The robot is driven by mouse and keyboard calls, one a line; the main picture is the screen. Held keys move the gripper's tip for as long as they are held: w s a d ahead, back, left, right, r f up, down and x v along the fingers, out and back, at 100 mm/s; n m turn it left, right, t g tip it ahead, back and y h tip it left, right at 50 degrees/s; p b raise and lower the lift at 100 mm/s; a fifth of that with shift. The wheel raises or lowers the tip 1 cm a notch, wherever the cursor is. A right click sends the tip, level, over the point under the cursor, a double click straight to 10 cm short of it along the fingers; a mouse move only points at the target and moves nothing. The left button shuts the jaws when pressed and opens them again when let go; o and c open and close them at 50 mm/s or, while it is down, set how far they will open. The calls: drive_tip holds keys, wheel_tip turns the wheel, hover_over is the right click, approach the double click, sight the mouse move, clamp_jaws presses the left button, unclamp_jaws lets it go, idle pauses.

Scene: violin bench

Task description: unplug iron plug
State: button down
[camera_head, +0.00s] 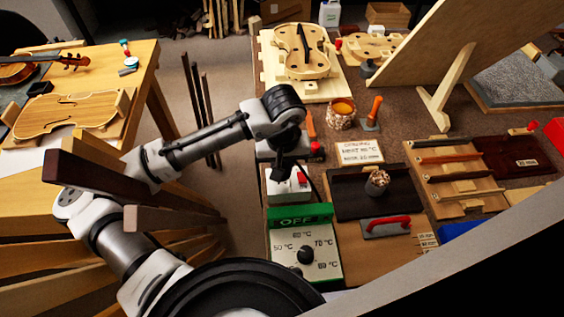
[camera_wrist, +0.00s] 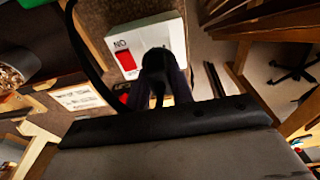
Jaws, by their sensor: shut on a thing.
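My gripper (camera_head: 284,171) points down over a white socket box (camera_head: 287,193) with a red switch (camera_head: 302,178). In the wrist view the fingers (camera_wrist: 166,88) are shut on a black round plug (camera_wrist: 157,61), which overlaps the edge of the white box (camera_wrist: 150,40). Its red switch (camera_wrist: 127,59) sits beside the plug. A black cable (camera_wrist: 84,45) curves at the left of the wrist view. I cannot tell whether the plug's pins are in the socket. The plug is mostly hidden by my gripper in the head view.
A green control box (camera_head: 300,216) marked OFF, with a dial, stands in front of the socket box. Right are a dark mat (camera_head: 350,203) with a small pot (camera_head: 377,182) and a red-handled tool (camera_head: 386,226). A sign (camera_head: 359,152) stands behind. Open floor (camera_head: 240,195) lies left.

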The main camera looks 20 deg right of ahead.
drive_tip(key=shift+r+p, duration=3.15)
drive_tip(key=shift+r, duration=0.4)
drive_tip(key=shift+w+f, duration=0.1)
